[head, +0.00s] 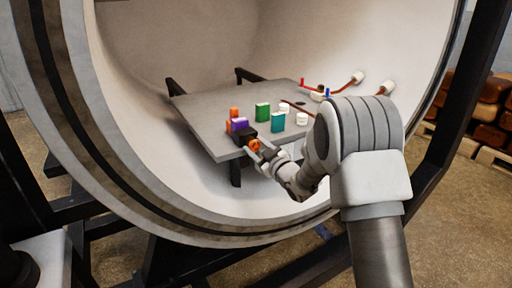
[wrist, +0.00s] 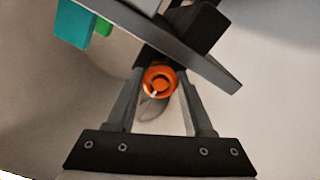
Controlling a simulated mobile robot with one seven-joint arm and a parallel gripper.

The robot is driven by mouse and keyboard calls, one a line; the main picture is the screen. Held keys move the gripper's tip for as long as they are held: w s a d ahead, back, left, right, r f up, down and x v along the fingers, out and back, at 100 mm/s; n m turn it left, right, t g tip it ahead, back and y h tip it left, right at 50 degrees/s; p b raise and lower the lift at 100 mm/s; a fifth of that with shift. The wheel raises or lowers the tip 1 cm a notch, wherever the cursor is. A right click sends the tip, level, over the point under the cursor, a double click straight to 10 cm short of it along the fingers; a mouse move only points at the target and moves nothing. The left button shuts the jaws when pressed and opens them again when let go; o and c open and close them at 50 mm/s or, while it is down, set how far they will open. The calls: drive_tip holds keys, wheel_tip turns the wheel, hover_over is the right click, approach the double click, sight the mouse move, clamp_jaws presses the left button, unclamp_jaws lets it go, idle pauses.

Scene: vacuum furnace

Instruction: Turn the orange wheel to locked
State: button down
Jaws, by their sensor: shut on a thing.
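The orange wheel (wrist: 147,83) faces the camera at the front edge of the grey shelf in the wrist view. It has a small pale mark low on its face. In the head view the wheel (head: 255,145) is a small orange spot at the shelf's near edge. My gripper (wrist: 160,88) has one finger on each side of the wheel and is shut on it. In the head view my gripper (head: 262,152) reaches the wheel from the lower right. A dark block (head: 241,136) sits right behind the wheel. I cannot read any locked marking.
The grey shelf (head: 200,108) stands inside the round pale chamber (head: 190,50). Purple (head: 239,124), orange, green (head: 262,112) and teal (head: 278,122) blocks stand on it near the wheel. White cylinders (head: 302,118) and copper-coloured rods are to the right. The shelf's left part is clear.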

drive_tip(key=shift+c, duration=1.4)
unclamp_jaws()
drive_tip(key=p+v, duration=0.2)
drive_tip(key=v, duration=1.5)
drive_tip(key=shift+s+d, duration=0.2)
